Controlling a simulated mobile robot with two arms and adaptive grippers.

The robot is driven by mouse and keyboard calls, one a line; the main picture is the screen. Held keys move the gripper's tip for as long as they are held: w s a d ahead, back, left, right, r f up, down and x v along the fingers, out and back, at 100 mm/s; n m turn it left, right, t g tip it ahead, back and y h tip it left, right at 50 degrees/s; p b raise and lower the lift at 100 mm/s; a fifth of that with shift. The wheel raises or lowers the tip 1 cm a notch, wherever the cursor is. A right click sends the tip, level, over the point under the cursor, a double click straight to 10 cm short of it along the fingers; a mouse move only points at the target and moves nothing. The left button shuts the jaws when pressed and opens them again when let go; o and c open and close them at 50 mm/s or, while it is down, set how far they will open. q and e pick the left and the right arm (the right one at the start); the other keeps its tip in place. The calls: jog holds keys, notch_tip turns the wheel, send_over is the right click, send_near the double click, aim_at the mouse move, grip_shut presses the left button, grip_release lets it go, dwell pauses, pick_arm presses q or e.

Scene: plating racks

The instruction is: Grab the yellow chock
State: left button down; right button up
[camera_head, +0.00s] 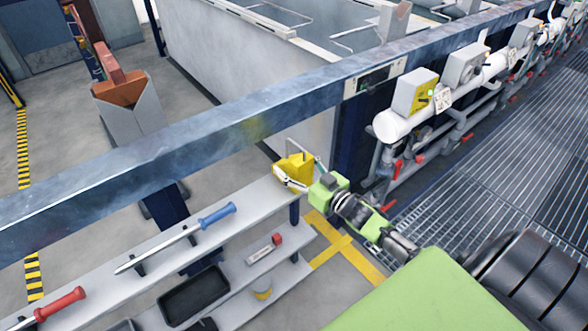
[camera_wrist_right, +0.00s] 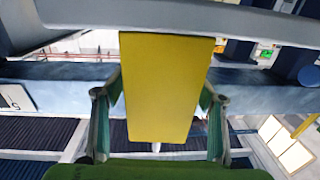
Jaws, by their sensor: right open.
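The yellow chock (camera_head: 296,169) sits at the right end of the upper grey shelf (camera_head: 222,222), below the blue-grey beam. In the right wrist view the chock (camera_wrist_right: 163,90) fills the middle, upright and large. My right gripper (camera_head: 288,177) is at the chock with its fingers spread. In the wrist view its two fingers (camera_wrist_right: 160,97) stand on either side of the chock's lower half, and the jaws look open around it. I cannot tell whether either finger touches it. My left gripper is not in view.
A blue-handled tool (camera_head: 217,214) and a red-handled tool (camera_head: 60,302) lie on the upper shelf, left of the chock. A lower shelf holds a black tray (camera_head: 194,296) and a red-and-grey item (camera_head: 264,249). A long beam (camera_head: 230,117) runs close behind the chock. White pipes (camera_head: 440,97) are at right.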

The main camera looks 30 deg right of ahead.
jog(key=c, duration=1.6)
jog(key=shift+r, duration=0.15)
jog(key=shift+c, duration=0.5)
